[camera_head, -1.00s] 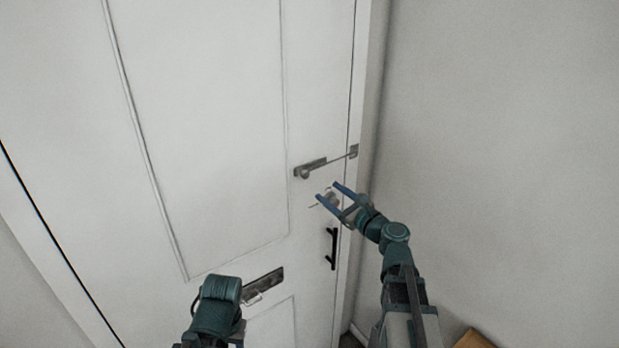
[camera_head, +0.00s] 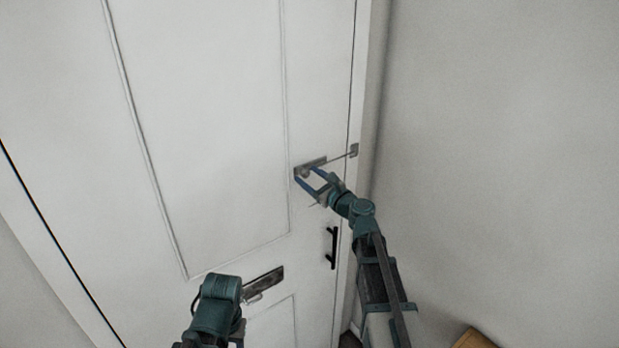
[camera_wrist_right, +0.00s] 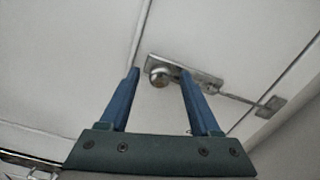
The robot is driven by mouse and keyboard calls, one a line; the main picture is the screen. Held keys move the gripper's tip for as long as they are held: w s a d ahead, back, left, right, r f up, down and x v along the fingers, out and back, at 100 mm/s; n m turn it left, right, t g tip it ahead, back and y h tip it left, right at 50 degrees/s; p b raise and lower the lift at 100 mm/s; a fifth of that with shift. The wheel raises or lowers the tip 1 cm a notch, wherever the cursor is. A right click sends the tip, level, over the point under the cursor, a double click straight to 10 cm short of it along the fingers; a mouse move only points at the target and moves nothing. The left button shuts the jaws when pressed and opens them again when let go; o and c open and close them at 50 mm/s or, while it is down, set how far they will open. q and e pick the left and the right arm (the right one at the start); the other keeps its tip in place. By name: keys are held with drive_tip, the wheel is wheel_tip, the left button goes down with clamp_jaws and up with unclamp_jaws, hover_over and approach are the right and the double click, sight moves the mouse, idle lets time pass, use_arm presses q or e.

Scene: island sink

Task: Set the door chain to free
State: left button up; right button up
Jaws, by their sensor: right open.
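The door chain (camera_head: 339,156) runs from a metal track plate (camera_head: 318,162) on the white door to a small bracket (camera_head: 354,150) on the frame at the right. Its round knob sits at the left part of the plate; in the right wrist view the knob (camera_wrist_right: 160,77) shows between the fingers. My right gripper (camera_head: 306,176) is open, its blue fingertips just below and around the knob. I cannot tell if they touch it. My left arm (camera_head: 216,305) is low at the left; its fingers are hidden.
A black door handle (camera_head: 332,248) is below the chain. A metal letter plate (camera_head: 264,284) is on the lower door, beside my left arm. The grey wall (camera_head: 500,150) stands close on the right. A wooden item (camera_head: 474,339) shows at the bottom right.

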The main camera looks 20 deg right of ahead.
clamp_jaws()
idle(1.3)
